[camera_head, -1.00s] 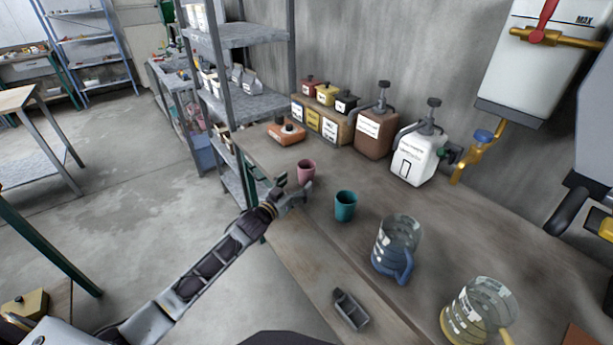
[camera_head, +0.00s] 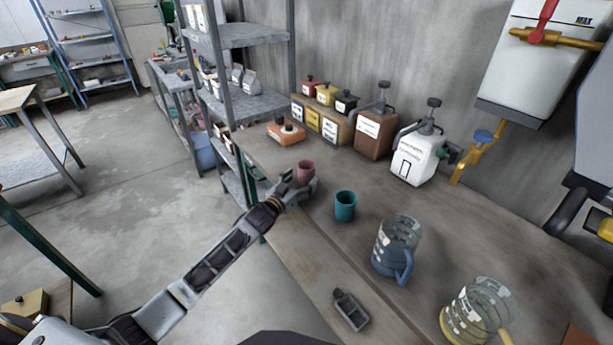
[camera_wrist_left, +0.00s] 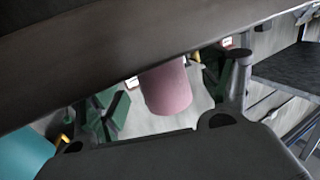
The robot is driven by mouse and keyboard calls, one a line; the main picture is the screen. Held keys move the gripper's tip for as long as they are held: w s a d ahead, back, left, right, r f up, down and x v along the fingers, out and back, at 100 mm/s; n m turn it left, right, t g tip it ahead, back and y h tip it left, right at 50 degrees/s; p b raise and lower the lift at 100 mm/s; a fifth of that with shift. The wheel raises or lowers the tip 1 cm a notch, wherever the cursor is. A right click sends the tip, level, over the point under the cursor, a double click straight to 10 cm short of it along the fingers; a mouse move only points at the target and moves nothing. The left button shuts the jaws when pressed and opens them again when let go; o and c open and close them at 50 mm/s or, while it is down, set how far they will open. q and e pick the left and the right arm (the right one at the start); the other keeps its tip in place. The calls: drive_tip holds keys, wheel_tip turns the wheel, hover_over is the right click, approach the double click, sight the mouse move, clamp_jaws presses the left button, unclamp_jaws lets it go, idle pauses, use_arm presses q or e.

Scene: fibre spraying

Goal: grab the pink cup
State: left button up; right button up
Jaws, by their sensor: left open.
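The pink cup (camera_head: 305,172) stands upright on the workbench near its left end in the head view. My left gripper (camera_head: 297,184) is open right at the cup, its fingers reaching to either side of it. In the left wrist view the pink cup (camera_wrist_left: 167,88) shows between the two spread fingers of the gripper (camera_wrist_left: 170,95), with visible gaps on both sides. Part of the cup is hidden behind a dark part of my arm. My right gripper is not in view.
A teal cup (camera_head: 345,206) stands to the right of the pink cup. A blue-handled jug (camera_head: 396,248) and a yellow-handled jug (camera_head: 476,312) are further right. A metal shelf (camera_head: 240,103) stands behind left.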

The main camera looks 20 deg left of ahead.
use_arm(q)
drive_tip(key=shift+x, duration=1.3)
drive_tip(key=c, duration=1.1)
drive_tip(key=shift+r, duration=0.2)
drive_tip(key=shift+c, duration=0.2)
wheel_tip(320, 180, up, 10)
drive_tip(key=shift+f, duration=0.25)
idle(0.8)
